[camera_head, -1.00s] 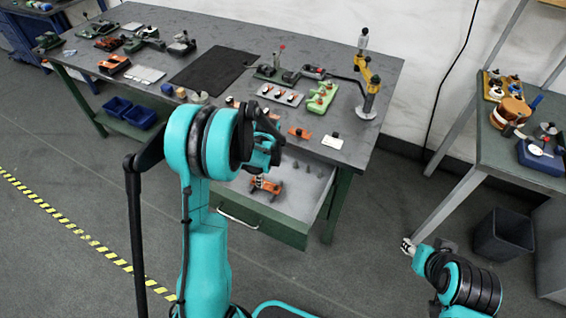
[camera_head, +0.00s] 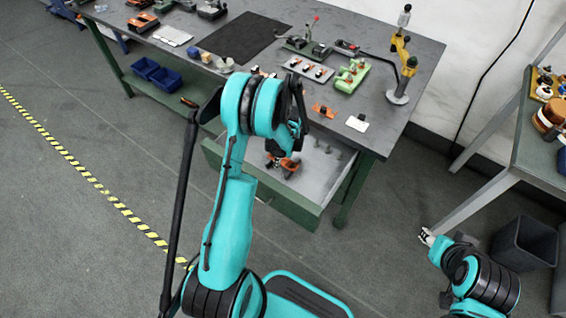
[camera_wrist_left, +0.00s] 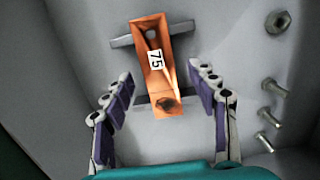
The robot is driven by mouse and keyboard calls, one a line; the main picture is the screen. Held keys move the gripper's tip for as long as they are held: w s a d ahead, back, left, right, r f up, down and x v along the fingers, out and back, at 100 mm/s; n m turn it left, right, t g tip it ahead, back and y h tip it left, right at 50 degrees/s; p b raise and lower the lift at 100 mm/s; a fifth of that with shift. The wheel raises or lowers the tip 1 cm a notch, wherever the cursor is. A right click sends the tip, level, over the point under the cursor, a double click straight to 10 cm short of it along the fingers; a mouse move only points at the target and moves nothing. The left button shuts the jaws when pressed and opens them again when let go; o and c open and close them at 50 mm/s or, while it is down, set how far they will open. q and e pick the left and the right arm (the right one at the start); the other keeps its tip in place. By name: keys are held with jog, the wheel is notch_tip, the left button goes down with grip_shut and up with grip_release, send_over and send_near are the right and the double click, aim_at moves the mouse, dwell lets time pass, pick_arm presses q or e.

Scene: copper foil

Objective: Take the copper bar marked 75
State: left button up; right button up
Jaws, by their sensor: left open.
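The copper bar marked 75 (camera_wrist_left: 160,88) lies in the open drawer (camera_head: 316,212), across two grey supports, its white label facing up. It shows as a small orange piece in the head view (camera_head: 288,164). In the left wrist view, my left gripper (camera_wrist_left: 160,74) is open, with one finger on each side of the bar's near part and gaps between. In the head view its fingers are mostly hidden by my arm. My right gripper (camera_head: 426,236) is far from the drawer, at lower right, too small to tell its jaw state.
The workbench (camera_head: 425,62) above holds a black mat (camera_head: 240,37), a grey plate, a green fixture (camera_head: 351,76) and a yellow stand (camera_head: 403,60). A dark bin (camera_head: 524,242) stands on the floor at right.

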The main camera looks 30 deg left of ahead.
pick_arm(q)
jog(key=shift+r, duration=0.15)
grip_shut()
